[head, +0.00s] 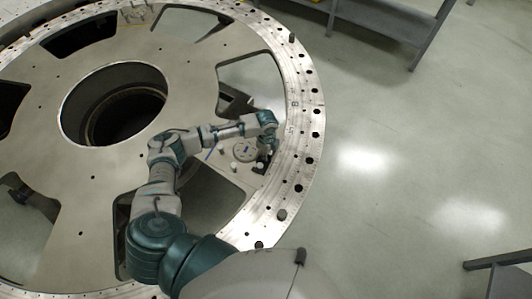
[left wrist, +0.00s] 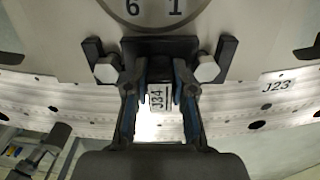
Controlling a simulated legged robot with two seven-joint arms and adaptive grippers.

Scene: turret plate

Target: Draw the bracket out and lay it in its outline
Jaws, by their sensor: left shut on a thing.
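A dark bracket (left wrist: 165,46) shows in the left wrist view at the plate's inner edge, between two pale hex-headed bolts (left wrist: 106,69) (left wrist: 208,69). My left gripper (left wrist: 158,78) is shut on its near middle part, one finger on each side. In the head view my left gripper (head: 265,154) is low at the right part of the turret plate (head: 130,45), close to the rim, and the bracket is too small there to make out well. A white tag reading J34 (left wrist: 158,98) shows between the fingers. I cannot make out the outline. My right gripper is not in view.
A round disc (left wrist: 155,12) marked 6 and 1 lies just beyond the bracket; it also shows in the head view (head: 244,151). The plate's rim has holes and several dark pegs (head: 282,214). A grey shelf (head: 375,22) stands beyond.

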